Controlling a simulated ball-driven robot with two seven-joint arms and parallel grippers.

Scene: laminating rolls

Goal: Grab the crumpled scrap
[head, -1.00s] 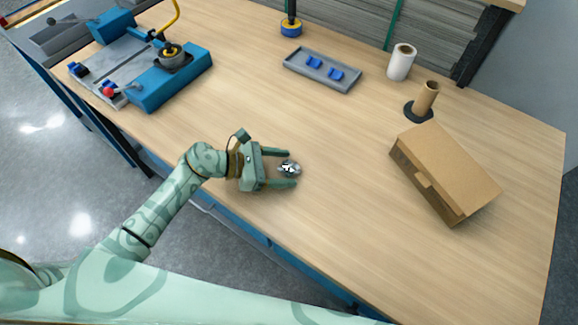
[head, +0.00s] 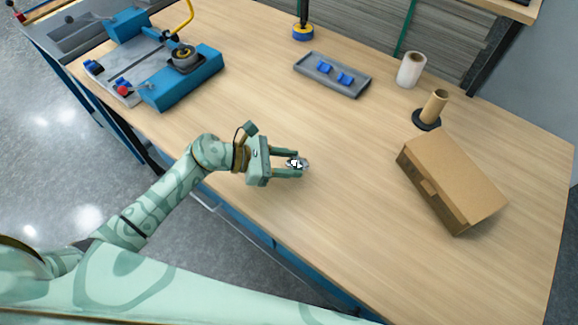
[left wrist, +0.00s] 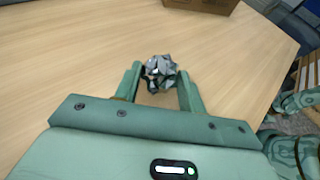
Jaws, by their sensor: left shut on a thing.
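The crumpled scrap (head: 296,163) is a small silvery, foil-like ball near the front edge of the wooden table. My left gripper (head: 299,163) is shut on it, with one finger on each side. In the left wrist view the scrap (left wrist: 160,70) sits between the fingertips of the gripper (left wrist: 160,77), at their far ends. I cannot tell whether the scrap still touches the table.
A cardboard box (head: 452,185) stands to the right on the table (head: 365,215). Behind are a brown roll on a stand (head: 434,106), a white roll (head: 411,69) and a grey tray (head: 350,86) with blue pieces. A blue cutting machine (head: 180,80) stands at back left. The table around the gripper is clear.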

